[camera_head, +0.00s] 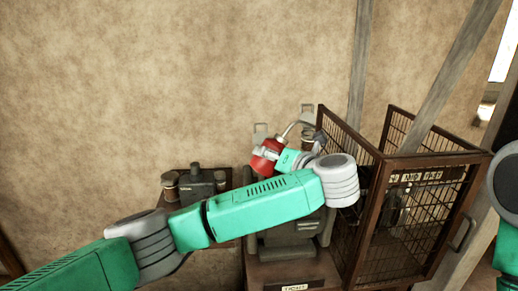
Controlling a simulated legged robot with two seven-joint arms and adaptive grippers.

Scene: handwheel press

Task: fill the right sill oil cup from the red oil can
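The red oil can (265,159) is tilted in the middle of the camera_head view, in front of the wall. Its thin grey spout (291,128) rises to the upper right and ends close to the small dark right sill oil cup (308,136). I cannot tell whether the spout tip is over the cup or whether oil flows. My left gripper (266,153) appears shut around the can's body, its grey fingers across the red surface. My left arm crosses from the lower left and hides part of the press. My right gripper is out of view; only part of that arm shows at the right edge.
A brown mesh cage (322,200) with a sign stands close to the right of my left wrist. A grey press body (290,255) is below my forearm. A shelf with dark containers (203,185) is at left. A diagonal beam (440,85) crosses behind the cage.

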